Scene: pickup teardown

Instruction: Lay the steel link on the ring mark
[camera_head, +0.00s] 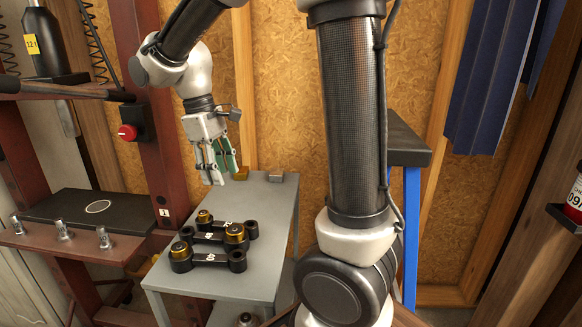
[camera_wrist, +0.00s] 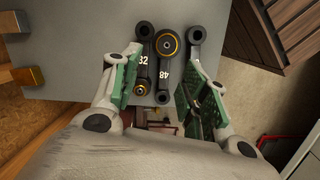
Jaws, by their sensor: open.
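Several dark links with round ends, some with brass-coloured bushings, lie close together on the grey table (camera_head: 190,288). The frontmost link (camera_head: 210,257) shows a white label; I cannot tell which link is the steel one. In the wrist view, a link marked 32 (camera_wrist: 143,62) and a link marked 48 (camera_wrist: 165,68) lie side by side between and beyond my fingers. My gripper (camera_head: 222,176) is open and empty, above the table behind the links. It also shows in the wrist view (camera_wrist: 168,72). The pale ring mark (camera_head: 98,206) is on a black pad at the left, with nothing on it.
The black pad (camera_head: 60,212) lies on a red-brown bench with several metal pins (camera_head: 63,230) along its front edge. A red post (camera_head: 152,130) with a red button (camera_head: 127,132) stands between bench and table. A brass-coloured block (camera_head: 240,173) and a grey block (camera_head: 277,176) sit at the table's back.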

